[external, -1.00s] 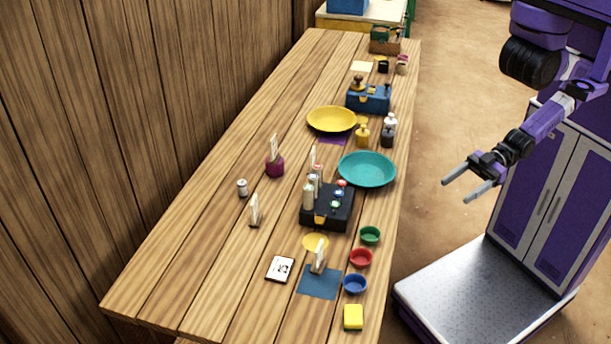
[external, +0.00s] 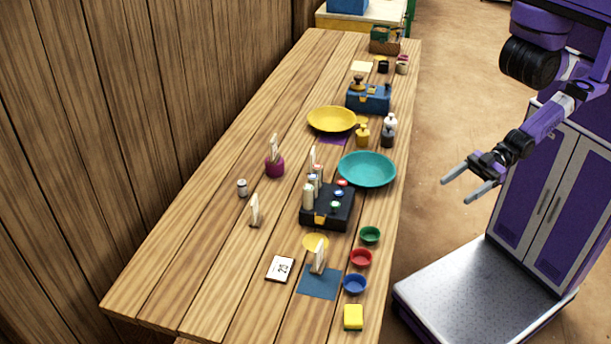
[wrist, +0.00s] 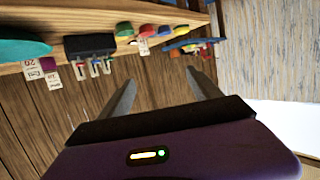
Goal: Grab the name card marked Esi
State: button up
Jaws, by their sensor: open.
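Several small white cards stand on the long wooden table in the external view: one in a purple holder (external: 275,167), one left of the black dispenser (external: 255,210), one behind the dispenser (external: 313,156), and one by the blue mat (external: 319,256). Their names are too small to read there. In the wrist view, upside down, a white card (wrist: 31,68) and a card with a purple holder (wrist: 50,69) hang side by side, and another card (wrist: 144,47) shows further right; I cannot tell which says Esi. My gripper (external: 455,192) is open and empty, right of the table, apart from everything.
A teal plate (external: 367,170), yellow plate (external: 332,119) and black bottle caddy (external: 340,215) take the middle of the table. Green (external: 370,235), red (external: 361,258) and blue (external: 355,284) bowls and a yellow sponge (external: 353,317) line the right edge. The table's left side is mostly clear.

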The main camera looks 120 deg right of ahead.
jog(key=w+d+f+m+h, duration=0.3)
jog(key=w+d+f+h, duration=0.15)
jog(key=w+d, duration=0.4)
jog(key=m+g+h, duration=0.4)
jog(key=m+h, duration=0.1)
send_over(314, 159)
jog(key=s+a, duration=0.2)
jog(key=a, duration=0.6)
notch_tip(314, 159, down, 2)
jog(key=shift+g+y, duration=0.25)
jog(key=shift+g, duration=0.05)
jog(key=d+f, duration=0.2)
jog(key=d, duration=0.1)
jog(key=d+f+b, duration=0.1)
jog(key=shift+s+d+f, duration=0.1)
jog(key=shift+s+d, duration=0.2)
jog(key=shift+s, duration=0.05)
jog(key=shift+d+f, duration=0.2)
jog(key=shift+d, duration=0.05)
jog(key=shift+p+x, duration=0.55)
jog(key=shift+x, duration=3.2)
jog(key=shift+d+r, duration=0.15)
jog(key=c, duration=1.5)
jog(key=shift+o, duration=0.2)
